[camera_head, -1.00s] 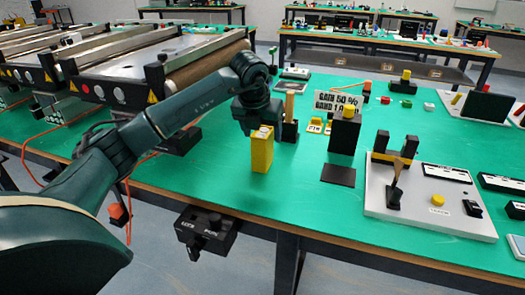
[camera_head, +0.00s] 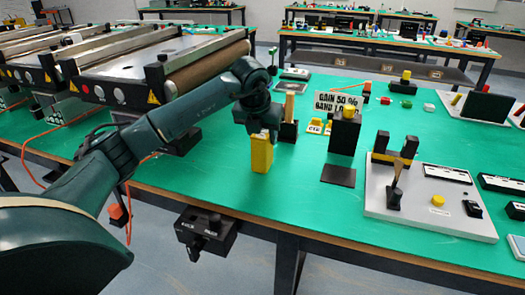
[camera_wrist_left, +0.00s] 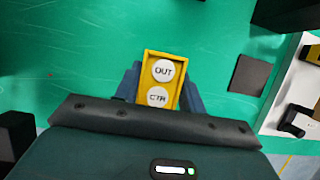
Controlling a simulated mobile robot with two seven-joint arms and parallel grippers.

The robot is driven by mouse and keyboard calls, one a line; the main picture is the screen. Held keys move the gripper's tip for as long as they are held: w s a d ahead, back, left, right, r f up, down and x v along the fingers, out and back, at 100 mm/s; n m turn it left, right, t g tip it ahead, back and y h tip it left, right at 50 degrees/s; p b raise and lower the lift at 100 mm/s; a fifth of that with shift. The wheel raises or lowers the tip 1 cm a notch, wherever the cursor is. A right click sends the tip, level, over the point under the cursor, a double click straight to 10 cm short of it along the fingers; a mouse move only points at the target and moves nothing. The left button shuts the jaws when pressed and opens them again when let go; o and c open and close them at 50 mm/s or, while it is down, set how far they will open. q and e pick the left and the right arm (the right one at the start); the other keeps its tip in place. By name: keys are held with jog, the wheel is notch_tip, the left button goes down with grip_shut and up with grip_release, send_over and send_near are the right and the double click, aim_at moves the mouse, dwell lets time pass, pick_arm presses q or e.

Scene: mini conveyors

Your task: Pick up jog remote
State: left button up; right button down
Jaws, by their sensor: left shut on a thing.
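The jog remote is a yellow upright box (camera_head: 261,155) near the front of the green table, in the middle of the head view. In the left wrist view the yellow remote (camera_wrist_left: 160,80) shows two white round buttons marked OUT and CTR. My left gripper (camera_head: 260,130) is above it, pointing down, with its fingers on both sides of the remote's top. The left gripper (camera_wrist_left: 160,88) is shut on the remote. I cannot tell whether the remote's base touches the table. My right gripper is not in view.
A black post with a yellow top (camera_head: 344,131) and a dark square pad (camera_head: 338,175) stand to the right. A grey panel (camera_head: 430,215) with a lever and yellow button lies farther right. Conveyors (camera_head: 150,75) stand at the back left.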

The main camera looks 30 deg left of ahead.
pick_arm(q)
grip_shut()
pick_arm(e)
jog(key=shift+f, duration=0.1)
pick_arm(q)
jog(key=shift+r, duration=0.15)
